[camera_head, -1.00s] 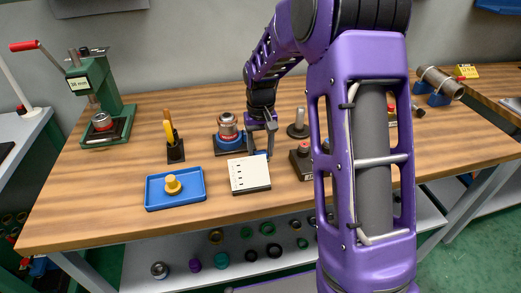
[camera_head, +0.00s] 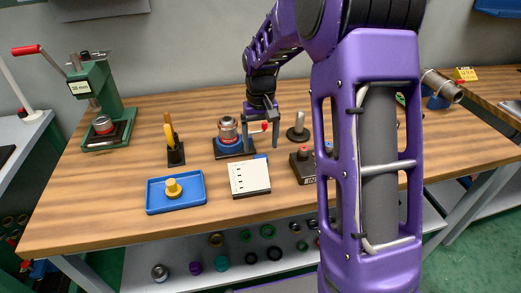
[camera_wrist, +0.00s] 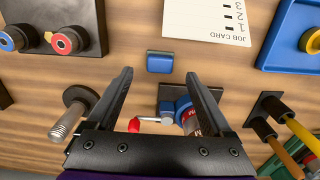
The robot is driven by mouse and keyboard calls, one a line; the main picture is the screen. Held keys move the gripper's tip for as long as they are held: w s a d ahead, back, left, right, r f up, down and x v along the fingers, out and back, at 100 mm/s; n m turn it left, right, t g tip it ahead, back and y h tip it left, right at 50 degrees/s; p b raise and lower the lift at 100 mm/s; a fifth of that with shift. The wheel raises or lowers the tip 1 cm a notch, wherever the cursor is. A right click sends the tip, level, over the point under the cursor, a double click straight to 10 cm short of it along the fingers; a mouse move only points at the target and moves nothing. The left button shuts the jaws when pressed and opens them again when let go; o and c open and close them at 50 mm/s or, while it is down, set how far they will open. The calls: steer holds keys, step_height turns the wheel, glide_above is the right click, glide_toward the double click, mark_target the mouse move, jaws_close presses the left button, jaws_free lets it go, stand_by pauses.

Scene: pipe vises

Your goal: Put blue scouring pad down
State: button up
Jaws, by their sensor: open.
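In the head view only a little blue of the pad (camera_head: 262,156) shows beside the card's far right corner. My gripper (camera_head: 261,145) is open and empty above the table, behind the card. In the wrist view the pad lies beyond and between the two spread fingertips (camera_wrist: 158,74), clear of both.
A vise with a blue base and red-tipped handle (camera_wrist: 180,112) stands close beside my fingers. A metal post on a round base (camera_head: 298,127), a black button box (camera_head: 304,164), a blue tray (camera_head: 152,205) and a tool holder (camera_head: 175,154) stand around. Bare wood lies between them.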

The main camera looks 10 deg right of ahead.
mark_target(261, 157)
step_height(261, 157, up, 8)
steer(key=shift+p, duration=0.45)
steer(key=shift+f, duration=0.1)
